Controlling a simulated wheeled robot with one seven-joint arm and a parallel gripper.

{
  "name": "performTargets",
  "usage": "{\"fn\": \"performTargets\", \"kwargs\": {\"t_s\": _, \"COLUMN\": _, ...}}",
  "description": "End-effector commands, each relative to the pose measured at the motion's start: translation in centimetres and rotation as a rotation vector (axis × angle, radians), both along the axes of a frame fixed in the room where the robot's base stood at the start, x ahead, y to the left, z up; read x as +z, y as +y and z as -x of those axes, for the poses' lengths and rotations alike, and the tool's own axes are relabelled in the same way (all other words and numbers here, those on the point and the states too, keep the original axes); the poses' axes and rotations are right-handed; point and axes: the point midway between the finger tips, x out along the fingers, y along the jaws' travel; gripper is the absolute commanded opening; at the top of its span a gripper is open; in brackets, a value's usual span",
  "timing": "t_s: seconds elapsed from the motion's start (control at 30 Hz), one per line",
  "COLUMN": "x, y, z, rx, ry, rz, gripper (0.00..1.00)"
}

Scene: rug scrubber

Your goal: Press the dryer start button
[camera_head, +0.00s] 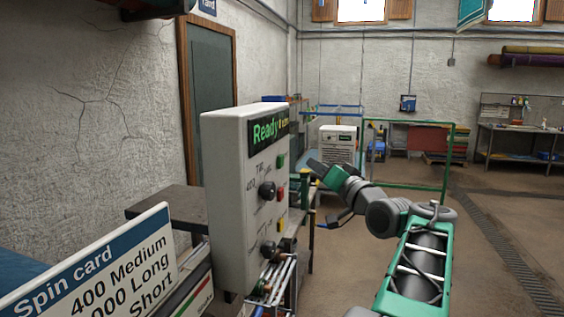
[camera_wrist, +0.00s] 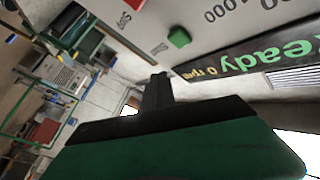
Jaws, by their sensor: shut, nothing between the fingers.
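The pale control box (camera_head: 232,205) stands at the middle left in the head view, with a lit display (camera_head: 265,130) reading "Ready". Below the display on its face is a green button (camera_head: 281,160), with a red button (camera_head: 280,194) lower down. In the wrist view the green button (camera_wrist: 179,38) juts from the panel, upper right of my fingertips. My gripper (camera_head: 314,165) is shut and empty, pointing toward the panel face. It is to the right of the green button in the head view, apart from it. My gripper's fingers also show in the wrist view (camera_wrist: 158,80).
Two black knobs (camera_head: 267,191) sit on the same panel. A "Spin card" sign (camera_head: 95,270) stands at the front left. Pipes (camera_head: 275,280) run below the box. A green frame (camera_head: 410,155) stands behind my arm. The floor at right is open.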

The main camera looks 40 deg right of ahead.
Motion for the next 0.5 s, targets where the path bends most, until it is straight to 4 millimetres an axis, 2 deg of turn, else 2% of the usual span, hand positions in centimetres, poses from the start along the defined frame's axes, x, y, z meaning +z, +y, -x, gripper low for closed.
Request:
{"fn": "performTargets", "kwargs": {"t_s": 0.2, "x": -0.1, "y": 2.0, "z": -2.6, "rx": 0.003, "ry": 0.001, "rz": 0.000, "gripper": 0.00}}
{"fn": "performTargets", "kwargs": {"t_s": 0.5, "x": 0.0, "y": 2.9, "z": -3.8, "rx": -0.001, "ry": 0.001, "rz": 0.000, "gripper": 0.00}}
